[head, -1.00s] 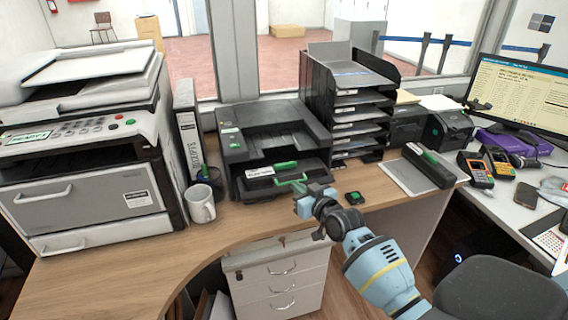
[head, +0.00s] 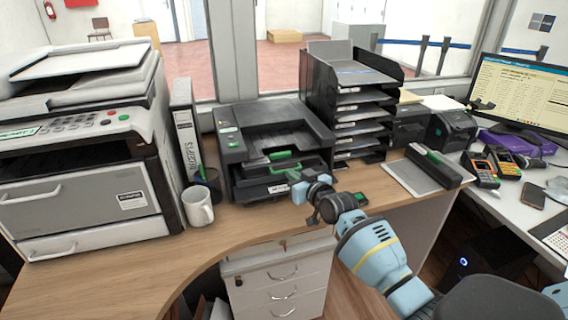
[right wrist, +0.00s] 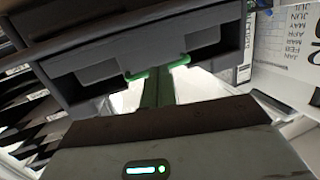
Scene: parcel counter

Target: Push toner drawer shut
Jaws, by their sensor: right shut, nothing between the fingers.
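The black desktop printer (head: 275,135) stands in the middle of the wooden counter. Its dark toner drawer (head: 250,190) is at the lower front, with a white label, and a green part (head: 280,155) shows above it. The drawer sits close in to the printer body; I cannot tell whether it is fully flush. My right gripper (head: 294,176) is shut and empty, its green fingertips at the right part of the drawer front. In the right wrist view the fingers (right wrist: 157,85) are together against or very near the dark front (right wrist: 150,50). My left gripper is not in view.
A white mug (head: 198,208) and a pen cup (head: 208,183) stand left of the printer, beside a receipts binder (head: 186,130). A large copier (head: 80,150) fills the left. A black tray stack (head: 352,100) stands close on the right. The front counter strip is clear.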

